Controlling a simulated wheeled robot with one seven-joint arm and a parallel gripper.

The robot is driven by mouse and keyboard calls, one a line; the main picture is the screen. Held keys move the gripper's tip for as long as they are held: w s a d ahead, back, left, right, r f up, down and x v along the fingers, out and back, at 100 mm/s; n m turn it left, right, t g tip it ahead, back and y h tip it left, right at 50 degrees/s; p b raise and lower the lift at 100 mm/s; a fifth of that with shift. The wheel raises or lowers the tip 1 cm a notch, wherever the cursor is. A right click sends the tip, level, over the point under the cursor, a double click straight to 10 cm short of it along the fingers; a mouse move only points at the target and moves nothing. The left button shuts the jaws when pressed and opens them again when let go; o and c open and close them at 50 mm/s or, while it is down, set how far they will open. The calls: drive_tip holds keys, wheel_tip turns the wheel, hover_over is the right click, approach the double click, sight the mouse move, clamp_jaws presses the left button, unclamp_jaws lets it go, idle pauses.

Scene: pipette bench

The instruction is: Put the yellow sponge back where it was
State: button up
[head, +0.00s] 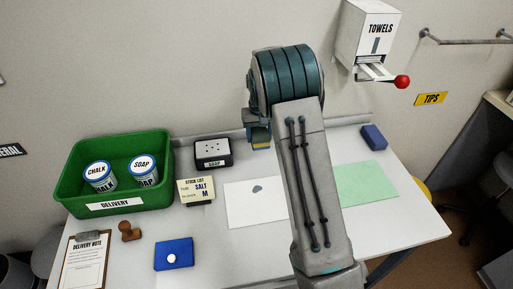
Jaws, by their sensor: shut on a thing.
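My gripper (258,128) is above the back middle of the table, to the left of my arm's big teal joint and partly hidden by it. It is shut on the yellow sponge (261,136), which shows as a small yellow patch with a bluish part below the gripper. The sponge is held in the air near the wall; most of it is hidden.
A green delivery bin (70,187) with two tins stands at the left. A black-and-white box (212,150), stock card (196,187), white sheet (245,212) with a grey spot, green sheet (368,186), blue block (374,137), blue case (168,246), stamp (129,232) and clipboard (84,262) are on the table.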

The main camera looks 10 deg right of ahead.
hover_over(259, 158)
wheel_tip(259, 158, down, 5)
drive_tip(key=shift+w+f+p, duration=0.1)
drive_tip(key=shift+w+p, duration=0.05)
drive_tip(key=shift+p, duration=0.2)
drive_tip(key=shift+f, duration=0.25)
drive_tip(key=shift+f+p, duration=0.3)
drive_tip(key=shift+f, duration=1.15)
drive_tip(key=shift+f, duration=0.15)
drive_tip(key=o, duration=1)
drive_tip(key=shift+o, duration=0.2)
